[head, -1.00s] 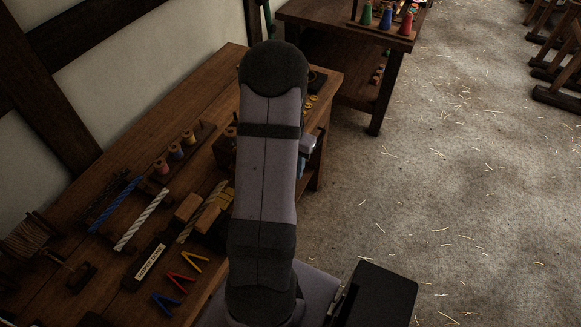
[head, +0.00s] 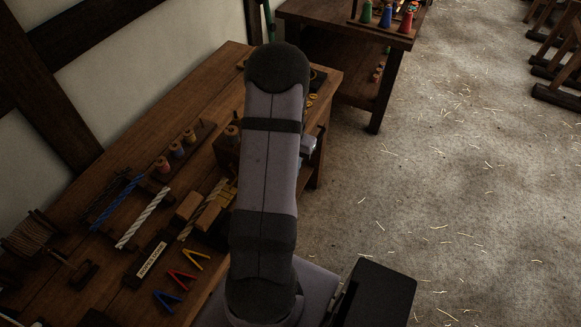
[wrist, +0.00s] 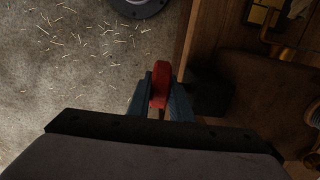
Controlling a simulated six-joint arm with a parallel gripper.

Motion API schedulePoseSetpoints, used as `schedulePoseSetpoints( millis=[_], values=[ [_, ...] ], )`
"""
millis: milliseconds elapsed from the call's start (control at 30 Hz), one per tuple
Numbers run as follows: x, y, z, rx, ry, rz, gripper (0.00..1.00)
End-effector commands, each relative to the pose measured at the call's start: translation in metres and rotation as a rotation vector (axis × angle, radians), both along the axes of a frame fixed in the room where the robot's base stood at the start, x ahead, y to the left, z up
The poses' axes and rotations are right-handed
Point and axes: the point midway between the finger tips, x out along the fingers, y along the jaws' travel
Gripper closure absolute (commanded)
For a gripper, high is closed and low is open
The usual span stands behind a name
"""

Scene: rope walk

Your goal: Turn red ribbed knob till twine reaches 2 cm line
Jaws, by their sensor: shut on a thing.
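The red ribbed knob (wrist: 161,84) shows in the wrist view, seen edge-on beside the wooden bench edge. My gripper (wrist: 160,98) has its two blue fingers on either side of the knob and is shut on it. In the head view my arm covers the knob, the gripper's fingers and much of the device at the bench's right edge. The twine's end and the 2 cm line cannot be made out in either view.
The bench (head: 150,130) holds a spool rack (head: 177,150), rope samples (head: 143,218), coloured clips (head: 182,279) and a rope reel (head: 30,236). A second table (head: 345,62) stands behind. The straw-strewn floor (head: 440,190) at right is open.

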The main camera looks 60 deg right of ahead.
Motion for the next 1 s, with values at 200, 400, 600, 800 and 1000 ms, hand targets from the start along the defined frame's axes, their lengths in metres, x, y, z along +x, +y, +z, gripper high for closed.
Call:
schedulePoseSetpoints(
  millis=[200,400,600,800,1000],
  values=[
    [-0.0009,-0.002,0.0002,0.13,0.001,-0.002,1.0],
    [-0.001,-0.0021,0.0,0.213,0.0,-0.001,1.0],
    [-0.0008,-0.0015,0.0002,0.232,-0.001,0.001,1.0],
    [-0.0007,-0.0015,0.0004,0.231,-0.001,0.001,0.79],
    [-0.0005,-0.0014,0.0003,0.231,-0.001,0.001,0.62]
  ],
)
